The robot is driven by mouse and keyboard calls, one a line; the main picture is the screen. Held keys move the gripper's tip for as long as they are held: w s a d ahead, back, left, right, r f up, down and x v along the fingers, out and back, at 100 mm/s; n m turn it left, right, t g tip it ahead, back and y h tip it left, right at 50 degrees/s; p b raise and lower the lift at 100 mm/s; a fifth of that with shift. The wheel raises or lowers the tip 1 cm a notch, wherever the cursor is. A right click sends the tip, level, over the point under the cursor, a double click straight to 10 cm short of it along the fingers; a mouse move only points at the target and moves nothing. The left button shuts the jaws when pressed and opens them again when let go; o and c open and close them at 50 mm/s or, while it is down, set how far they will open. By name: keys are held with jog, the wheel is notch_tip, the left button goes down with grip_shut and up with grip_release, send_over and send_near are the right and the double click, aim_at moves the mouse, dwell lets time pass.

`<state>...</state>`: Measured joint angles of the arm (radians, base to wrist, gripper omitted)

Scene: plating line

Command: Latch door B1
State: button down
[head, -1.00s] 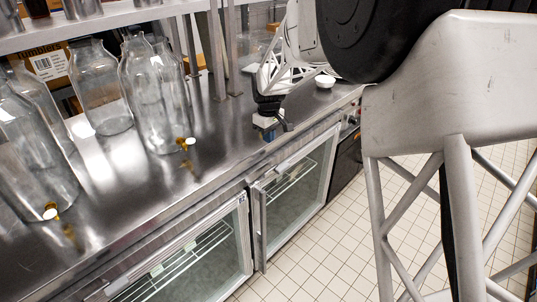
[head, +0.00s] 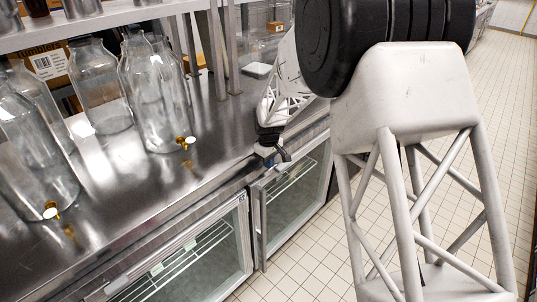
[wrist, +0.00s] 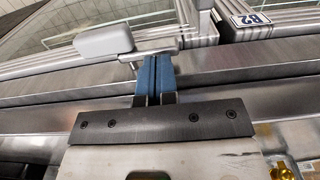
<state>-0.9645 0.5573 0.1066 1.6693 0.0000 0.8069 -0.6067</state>
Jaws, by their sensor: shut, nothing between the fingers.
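My gripper (head: 270,153) is at the counter's front edge, above the far glass door (head: 297,200), its blue fingers shut and empty. In the wrist view the fingertips (wrist: 155,62) are right at a metal bar joined to a light grey paddle-shaped latch handle (wrist: 103,40); I cannot tell whether they touch. The handle lies to the left of the fingertips, along the door's top frame. A plate reading B2 (wrist: 252,20) is on the neighbouring door, to the right in the wrist view. No B1 plate is readable. My arm hides part of the far door.
The steel counter (head: 115,190) holds several large glass bottles (head: 95,85), two with brass taps near its front. The nearer glass door (head: 200,265) is beside the far one. A shelf post (head: 217,50) stands behind my gripper. Tiled floor is open in front.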

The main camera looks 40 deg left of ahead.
aim_at(266, 173)
jog(key=shift+f, duration=0.9)
jog(key=shift+s+f+t, duration=0.15)
jog(key=shift+s+t, duration=0.05)
jog(key=shift+t, duration=0.2)
jog(key=shift+s+f+t, duration=0.2)
jog(key=shift+f+t, duration=0.2)
jog(key=shift+t, duration=0.6)
jog(key=shift+f, duration=0.15)
jog(key=shift+s+f, duration=0.15)
jog(key=shift+f, duration=0.05)
jog(key=shift+s+f, duration=0.15)
jog(key=shift+f, duration=0.65)
